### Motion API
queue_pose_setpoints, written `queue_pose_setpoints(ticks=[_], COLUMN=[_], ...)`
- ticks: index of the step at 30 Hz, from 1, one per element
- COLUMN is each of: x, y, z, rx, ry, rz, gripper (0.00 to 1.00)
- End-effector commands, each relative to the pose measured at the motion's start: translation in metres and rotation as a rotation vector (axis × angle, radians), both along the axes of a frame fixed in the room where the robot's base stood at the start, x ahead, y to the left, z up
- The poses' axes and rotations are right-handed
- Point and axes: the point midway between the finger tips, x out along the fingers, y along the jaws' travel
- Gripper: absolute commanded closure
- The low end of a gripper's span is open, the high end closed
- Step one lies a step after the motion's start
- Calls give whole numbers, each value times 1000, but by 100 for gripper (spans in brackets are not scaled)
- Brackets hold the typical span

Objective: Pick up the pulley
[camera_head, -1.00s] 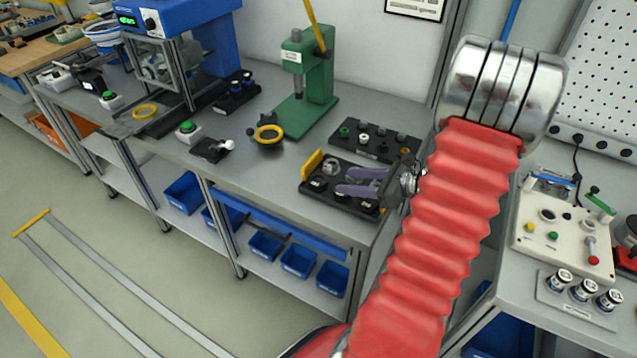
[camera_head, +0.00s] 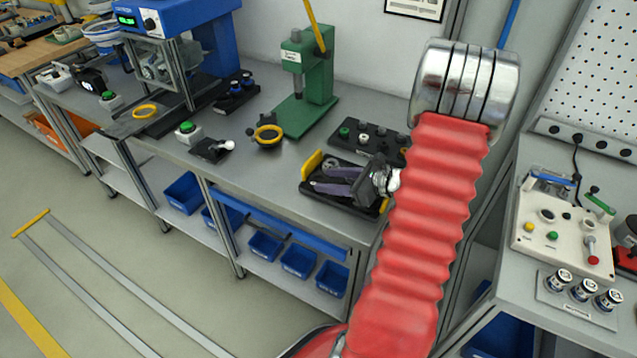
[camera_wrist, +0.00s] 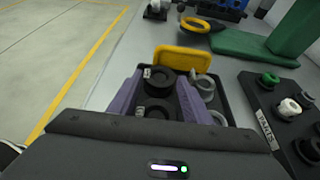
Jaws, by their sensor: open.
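A dark tray (camera_head: 350,203) with a yellow handle (camera_wrist: 184,57) stands on the grey bench. In the wrist view it holds black grooved wheels, one toward the handle (camera_wrist: 160,82) and one nearer me (camera_wrist: 155,108), beside bright metal round parts (camera_wrist: 204,86). The black wheels look like pulleys; which one is meant I cannot tell. My gripper (camera_wrist: 160,80) is open and empty, its purple fingers reaching over the tray on either side of the black wheels. It also shows in the head view (camera_head: 324,180). Whether the fingers touch anything is not clear; the near wheel is partly hidden.
A second dark tray (camera_head: 368,141) with green, white and dark round parts lies close behind. A green press (camera_head: 306,85) and a black-and-yellow ring fixture (camera_head: 268,136) stand farther left. The bench's front edge is close to the tray. Bare bench lies left of the tray.

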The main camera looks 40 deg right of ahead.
Motion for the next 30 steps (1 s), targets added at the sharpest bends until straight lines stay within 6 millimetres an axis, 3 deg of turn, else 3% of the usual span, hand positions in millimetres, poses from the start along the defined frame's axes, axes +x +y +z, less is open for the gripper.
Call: queue_pose_setpoints(ticks=[6, 23, 30], x=[20, 21, 21], y=[7, 7, 7], z=[-9, -9, -9], rx=[1, 1, 1], ry=[0, 0, 0], rz=[1, -1, -1], gripper=[56, 56, 72])
